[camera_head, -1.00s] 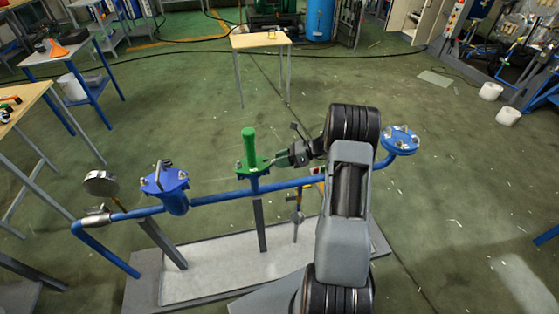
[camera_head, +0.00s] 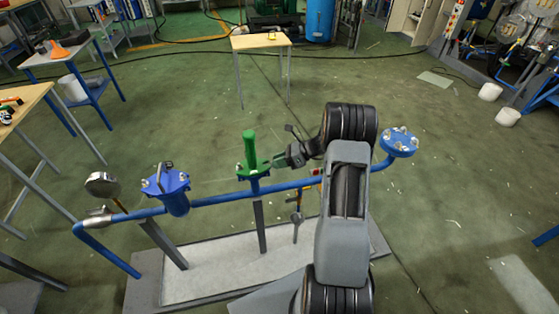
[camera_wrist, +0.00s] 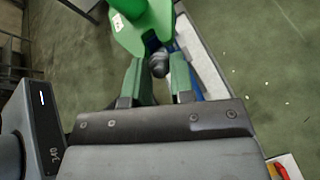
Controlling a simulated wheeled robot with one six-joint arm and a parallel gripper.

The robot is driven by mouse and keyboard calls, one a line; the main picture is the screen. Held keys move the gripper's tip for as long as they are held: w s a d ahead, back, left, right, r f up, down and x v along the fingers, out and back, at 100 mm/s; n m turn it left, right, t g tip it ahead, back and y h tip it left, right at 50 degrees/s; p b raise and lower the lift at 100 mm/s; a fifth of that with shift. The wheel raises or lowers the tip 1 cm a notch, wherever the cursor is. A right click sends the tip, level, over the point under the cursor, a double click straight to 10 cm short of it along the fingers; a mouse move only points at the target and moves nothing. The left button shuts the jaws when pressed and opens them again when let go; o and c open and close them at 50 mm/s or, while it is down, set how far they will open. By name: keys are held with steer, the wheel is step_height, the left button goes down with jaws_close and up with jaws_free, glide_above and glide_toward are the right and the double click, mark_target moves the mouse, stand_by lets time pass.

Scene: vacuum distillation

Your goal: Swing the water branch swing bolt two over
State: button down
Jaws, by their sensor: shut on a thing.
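The green fitting (camera_head: 250,150), an upright cylinder on a flat green flange, stands on the blue pipe (camera_head: 222,196) in the middle of the stand. My gripper (camera_head: 271,163) reaches it from the right, at the flange's right edge. In the wrist view the green flange (camera_wrist: 143,30) fills the top. The green fingers of my gripper (camera_wrist: 160,72) are shut on a small dark grey rounded piece, the swing bolt (camera_wrist: 158,64), at the flange's edge. The fingers hide part of the bolt. Its number cannot be read.
A blue capped vessel (camera_head: 168,185) and a round gauge (camera_head: 102,184) stand to the left on the pipe. A blue bolted flange (camera_head: 399,142) ends the pipe at right. A small wooden table (camera_head: 260,40) stands behind, with open floor between.

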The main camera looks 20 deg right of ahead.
steer(key=shift+a+r+h, duration=0.1)
steer(key=shift+r+h, duration=0.1)
steer(key=shift+h, duration=0.1)
steer(key=c, duration=1.2)
jaws_free()
steer(key=v, duration=1.3)
steer(key=shift+d+r, duration=0.3)
